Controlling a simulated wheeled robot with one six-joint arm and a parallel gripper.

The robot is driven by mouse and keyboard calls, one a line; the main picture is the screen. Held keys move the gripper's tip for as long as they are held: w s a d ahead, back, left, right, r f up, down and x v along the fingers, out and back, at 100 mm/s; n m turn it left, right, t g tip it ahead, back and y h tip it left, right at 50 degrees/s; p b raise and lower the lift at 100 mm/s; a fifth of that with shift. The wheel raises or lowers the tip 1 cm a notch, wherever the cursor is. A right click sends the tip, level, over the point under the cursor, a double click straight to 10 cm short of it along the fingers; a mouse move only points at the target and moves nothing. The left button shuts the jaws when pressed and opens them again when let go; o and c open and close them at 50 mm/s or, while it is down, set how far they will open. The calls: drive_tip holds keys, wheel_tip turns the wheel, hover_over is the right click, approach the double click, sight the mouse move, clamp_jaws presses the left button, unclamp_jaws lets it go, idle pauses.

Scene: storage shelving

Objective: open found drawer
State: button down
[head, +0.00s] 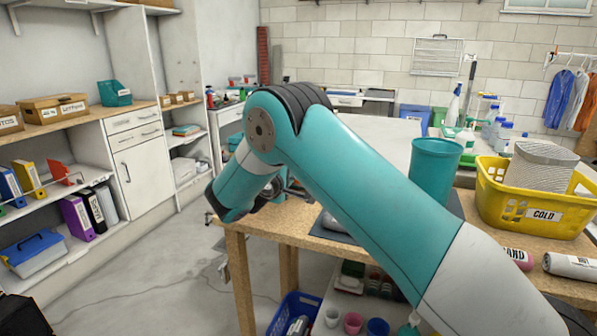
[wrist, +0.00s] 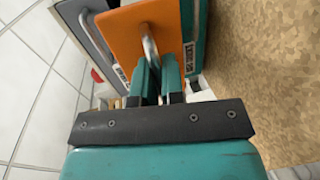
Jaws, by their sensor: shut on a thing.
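In the wrist view an orange drawer front (wrist: 128,38) with a metal handle (wrist: 150,45) is straight ahead. My gripper (wrist: 157,70) has its teal fingers shut on the handle, at its near end. Pale labels with dark print show beside the orange front, too small and tilted to read, so I cannot confirm the word "found". In the head view my arm hides my gripper and the drawer.
A grey front (wrist: 88,22) with its own handle is left of the orange one, and a teal front (wrist: 197,35) is right. A wooden surface (wrist: 255,75) lies at right. In the head view a workbench (head: 262,226) holds a teal bin (head: 435,172) and yellow basket (head: 533,212).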

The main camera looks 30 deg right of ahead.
drive_tip(key=v, duration=0.3)
drive_tip(key=shift+a+f, duration=0.1)
drive_tip(key=shift+f, duration=0.2)
drive_tip(key=c, duration=1.3)
unclamp_jaws()
drive_tip(key=shift+o, duration=0.2)
drive_tip(key=b+v, duration=0.1)
drive_tip(key=v, duration=1.6)
drive_tip(key=shift+s, duration=0.1)
